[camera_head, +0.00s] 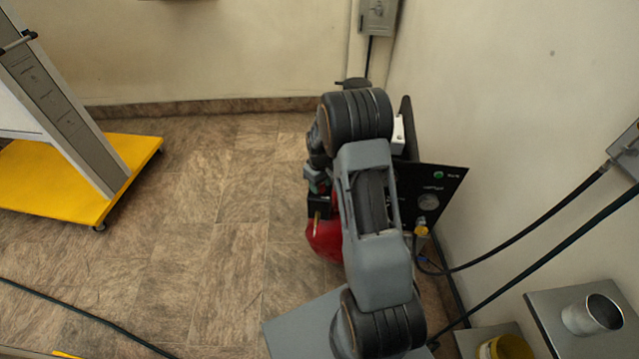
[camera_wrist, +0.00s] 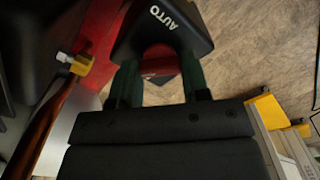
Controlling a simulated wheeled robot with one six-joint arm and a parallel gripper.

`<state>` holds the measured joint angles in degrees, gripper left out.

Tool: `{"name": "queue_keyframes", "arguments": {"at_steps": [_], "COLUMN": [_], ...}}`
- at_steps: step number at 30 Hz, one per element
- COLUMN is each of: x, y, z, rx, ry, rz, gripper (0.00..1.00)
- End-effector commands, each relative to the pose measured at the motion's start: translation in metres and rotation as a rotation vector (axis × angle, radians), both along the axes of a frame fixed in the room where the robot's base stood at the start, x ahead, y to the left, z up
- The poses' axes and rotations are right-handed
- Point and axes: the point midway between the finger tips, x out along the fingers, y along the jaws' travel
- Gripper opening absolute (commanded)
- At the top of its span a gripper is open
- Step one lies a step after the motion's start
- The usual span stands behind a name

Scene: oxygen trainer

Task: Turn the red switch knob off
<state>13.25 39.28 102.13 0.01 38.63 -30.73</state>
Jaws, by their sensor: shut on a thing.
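A small red part, which I take to be the red switch knob (camera_wrist: 160,62), shows between my fingers in the wrist view and is mostly hidden. My gripper (camera_wrist: 157,70) is shut on it, with a dark green finger on each side. A black housing marked AUTO (camera_wrist: 165,22) stands right at the fingertips and hides where they touch. In the head view my arm covers most of the red machine (camera_head: 322,240). I cannot tell the knob's turned position.
A black panel with a gauge (camera_head: 428,200) stands beside the machine, close to the right wall. Dark hoses (camera_head: 520,247) run to wall fittings at the right. A metal cup (camera_head: 592,314) is at the lower right. A yellow-based stand (camera_head: 60,190) is at the left, with open floor between.

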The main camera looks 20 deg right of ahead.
Motion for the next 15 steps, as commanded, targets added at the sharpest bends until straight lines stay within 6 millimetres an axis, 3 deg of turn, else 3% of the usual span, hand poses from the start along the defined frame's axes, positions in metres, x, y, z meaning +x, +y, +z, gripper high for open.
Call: {"name": "queue_keyframes", "arguments": {"at_steps": [15], "x": [0.0008], "y": [-0.0004], "z": [0.0007], "rx": [-0.001], "ry": [-0.003], "rz": [0.450], "gripper": [0.19]}}
